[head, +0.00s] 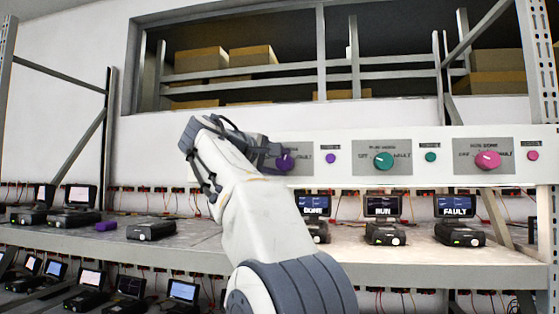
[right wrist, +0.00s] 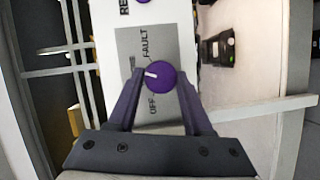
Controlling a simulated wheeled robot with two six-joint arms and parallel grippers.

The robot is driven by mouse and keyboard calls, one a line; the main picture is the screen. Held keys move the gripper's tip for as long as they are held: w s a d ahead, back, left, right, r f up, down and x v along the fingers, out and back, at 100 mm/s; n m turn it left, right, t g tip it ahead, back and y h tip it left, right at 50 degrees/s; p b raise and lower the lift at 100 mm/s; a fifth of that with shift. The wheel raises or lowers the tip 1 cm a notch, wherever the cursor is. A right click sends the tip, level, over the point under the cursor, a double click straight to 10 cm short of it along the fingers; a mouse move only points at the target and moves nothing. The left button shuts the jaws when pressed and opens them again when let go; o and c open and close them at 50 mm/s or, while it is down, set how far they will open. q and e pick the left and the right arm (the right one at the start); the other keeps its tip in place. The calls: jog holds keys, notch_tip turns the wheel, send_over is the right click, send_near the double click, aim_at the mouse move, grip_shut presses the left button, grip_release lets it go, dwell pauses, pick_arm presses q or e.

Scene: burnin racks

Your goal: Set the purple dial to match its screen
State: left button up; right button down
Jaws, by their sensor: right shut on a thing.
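The purple dial (head: 285,161) sits on a grey plate on the white panel (head: 335,140). In the right wrist view the dial (right wrist: 163,77) lies between the fingers of my right gripper (right wrist: 158,85), which is shut on it. Its white mark points left in that view, between the OFF and FAULT labels; the label there is too small to read. In the head view my right gripper (head: 272,155) reaches the dial from the left and partly hides its plate. Below the dial, a screen (head: 314,205) reads DONE. My left gripper is not in view.
A teal dial (head: 384,160) and a pink dial (head: 487,160) sit further right, above screens reading RUN (head: 383,206) and FAULT (head: 456,206). A purple button (head: 331,158) is right of the purple dial. Shelves below hold several black devices.

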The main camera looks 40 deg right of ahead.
jog(key=shift+f, duration=0.1)
dwell(0.3)
jog(key=shift+c, duration=1.6)
grip_release()
jog(key=b+v, duration=0.1)
jog(key=v, duration=0.9)
jog(key=shift+a+b, duration=0.15)
jog(key=shift+b, duration=0.25)
